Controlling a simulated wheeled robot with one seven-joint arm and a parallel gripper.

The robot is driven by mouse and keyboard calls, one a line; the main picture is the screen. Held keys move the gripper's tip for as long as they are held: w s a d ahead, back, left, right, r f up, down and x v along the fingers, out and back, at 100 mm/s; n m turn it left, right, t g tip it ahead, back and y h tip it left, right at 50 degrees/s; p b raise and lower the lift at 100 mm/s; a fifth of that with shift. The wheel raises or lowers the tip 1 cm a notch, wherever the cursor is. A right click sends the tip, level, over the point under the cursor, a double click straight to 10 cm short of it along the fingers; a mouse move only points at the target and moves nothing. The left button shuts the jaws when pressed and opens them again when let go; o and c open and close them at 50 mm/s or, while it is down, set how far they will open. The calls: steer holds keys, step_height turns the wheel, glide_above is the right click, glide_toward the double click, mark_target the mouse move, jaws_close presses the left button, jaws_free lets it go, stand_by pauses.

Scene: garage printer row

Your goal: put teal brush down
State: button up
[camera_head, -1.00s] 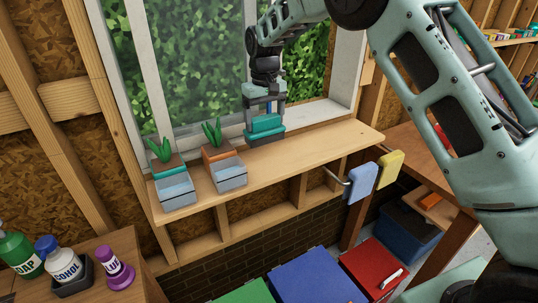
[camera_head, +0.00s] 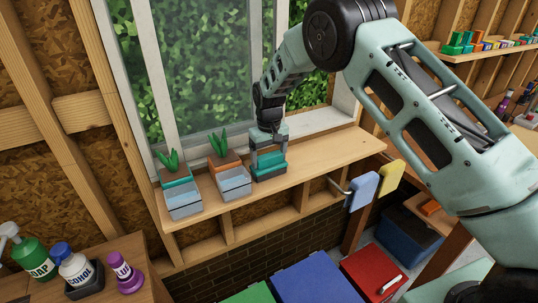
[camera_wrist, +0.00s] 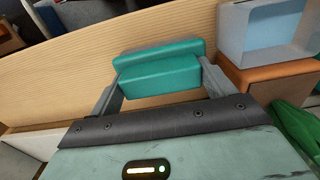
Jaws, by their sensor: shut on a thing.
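The teal brush (camera_head: 271,161) is a blocky teal piece over the wooden window shelf, just right of the planters. My gripper (camera_head: 269,160) points down and is shut on it, with one finger on each side. In the wrist view the teal brush (camera_wrist: 160,72) sits between the two fingertips (camera_wrist: 160,82), with the light wood of the shelf (camera_wrist: 60,90) around it. Its underside is at or very close to the shelf top; I cannot tell whether it touches.
Two planters (camera_head: 184,198) (camera_head: 235,182) with clear fronts stand left of the brush. The shelf's right part (camera_head: 345,150) is clear. A blue pad (camera_head: 363,190) and a yellow pad (camera_head: 390,177) hang off the front right. Bottles (camera_head: 75,268) stand at lower left.

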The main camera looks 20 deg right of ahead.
mark_target(269, 155)
steer(key=shift+f, duration=0.1)
steer(key=o, duration=0.8)
step_height(269, 155, up, 12)
steer(key=b, duration=0.5)
steer(key=s+a+r+n+y, duration=0.1)
steer(key=s+a, duration=0.2)
steer(key=s, duration=0.3)
steer(key=s+a+r+n, duration=0.1)
steer(key=s+a+r, duration=0.1)
steer(key=s+a, duration=0.3)
steer(key=s+f+n, duration=0.1)
steer(key=s, duration=0.9)
steer(key=s+d+f+n, duration=0.1)
steer(key=s, duration=1)
steer(key=s+f+n, duration=0.1)
steer(key=s, duration=1)
steer(key=shift+d+f+n, duration=0.3)
steer(key=shift+f, duration=0.05)
